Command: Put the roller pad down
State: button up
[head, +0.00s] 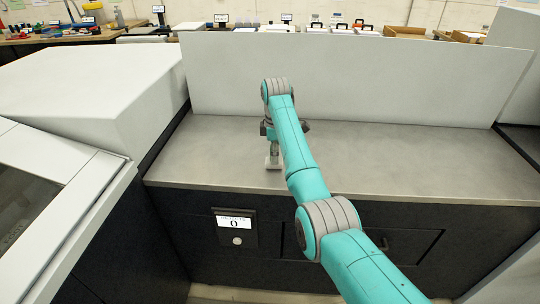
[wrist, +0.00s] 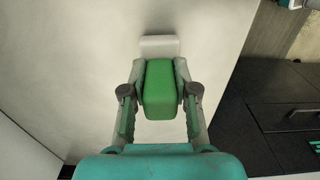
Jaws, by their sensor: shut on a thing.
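The roller pad shows in the wrist view as a green block (wrist: 160,92) with a pale grey-white piece (wrist: 159,46) beyond it. My gripper (wrist: 160,72) is shut on the green block, one finger on each side. In the head view my gripper (head: 271,146) points down over the left part of the grey metal counter (head: 400,165), near its front. A small pale part of the pad (head: 273,163) shows under the fingers, at or just above the counter top. I cannot tell whether it touches. My arm hides part of the counter.
A white upright panel (head: 350,80) stands along the counter's back. A white machine housing (head: 90,90) borders it on the left. A small display reading 0 (head: 235,222) is on the dark front below. The counter top on the right is clear.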

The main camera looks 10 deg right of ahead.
jog(key=shift+d+f, duration=0.1)
jog(key=shift+f, duration=0.05)
jog(key=o, duration=1)
jog(key=shift+f, duration=0.15)
